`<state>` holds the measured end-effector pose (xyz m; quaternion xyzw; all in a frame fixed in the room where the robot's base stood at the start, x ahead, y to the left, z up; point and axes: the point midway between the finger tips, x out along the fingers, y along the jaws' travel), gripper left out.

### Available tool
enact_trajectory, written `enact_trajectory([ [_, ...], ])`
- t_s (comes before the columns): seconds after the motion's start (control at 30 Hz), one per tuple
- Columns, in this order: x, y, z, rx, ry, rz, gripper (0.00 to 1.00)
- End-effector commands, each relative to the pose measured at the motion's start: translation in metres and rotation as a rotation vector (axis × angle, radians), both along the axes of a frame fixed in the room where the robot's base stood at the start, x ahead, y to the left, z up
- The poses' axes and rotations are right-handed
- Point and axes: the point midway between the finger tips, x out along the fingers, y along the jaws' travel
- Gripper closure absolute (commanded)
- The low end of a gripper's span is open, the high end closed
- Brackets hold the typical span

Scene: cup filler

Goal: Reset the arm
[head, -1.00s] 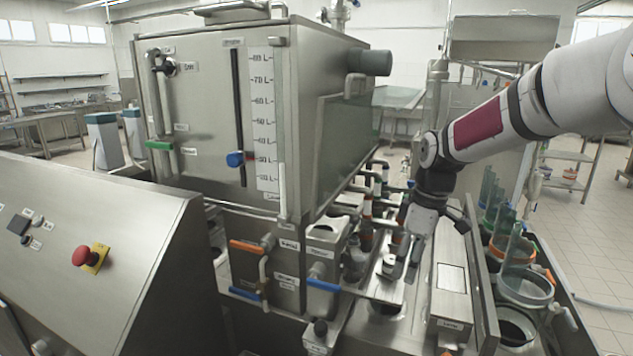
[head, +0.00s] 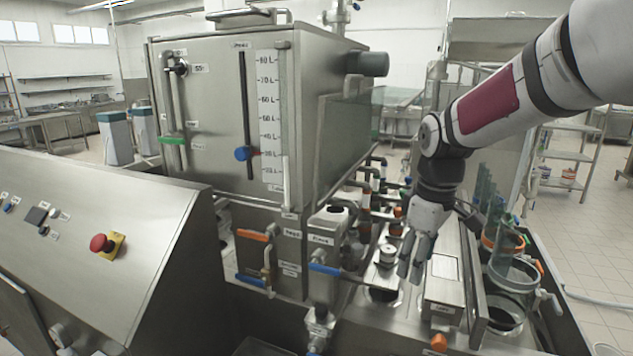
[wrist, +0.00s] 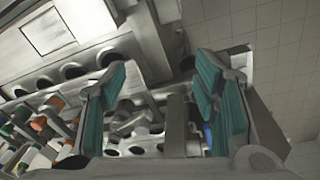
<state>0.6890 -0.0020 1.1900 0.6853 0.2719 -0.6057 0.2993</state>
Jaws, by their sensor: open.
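My gripper (head: 414,262) hangs from my white arm at the right of the head view, pointing down over the steel filler deck. It is close beside a small white-and-dark round fitting (head: 387,254) on the deck; I cannot tell whether they touch. In the wrist view my gripper (wrist: 160,105) has its two teal-padded fingers wide apart, with nothing held between them. Behind the fingers in that view are a row of round dark openings (wrist: 73,71) and several orange-marked pipes (wrist: 52,103).
A large steel tank (head: 215,130) with a litre scale stands left of my arm. A control panel (head: 100,240) with a red stop button (head: 101,243) is at the front left. Clear cylinders (head: 515,275) stand at the right edge. Tiled floor (head: 590,235) is open beyond.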

Motion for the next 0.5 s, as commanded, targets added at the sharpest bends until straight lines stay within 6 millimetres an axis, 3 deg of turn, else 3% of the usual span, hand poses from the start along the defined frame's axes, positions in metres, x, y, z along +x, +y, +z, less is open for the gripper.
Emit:
enact_trajectory([
  [0.17, -0.034, 0.003, 0.025, -0.032, -0.045, -0.100, 0.44],
  [0.5, -0.136, 0.003, 0.071, -0.007, -0.199, -0.427, 0.44],
])
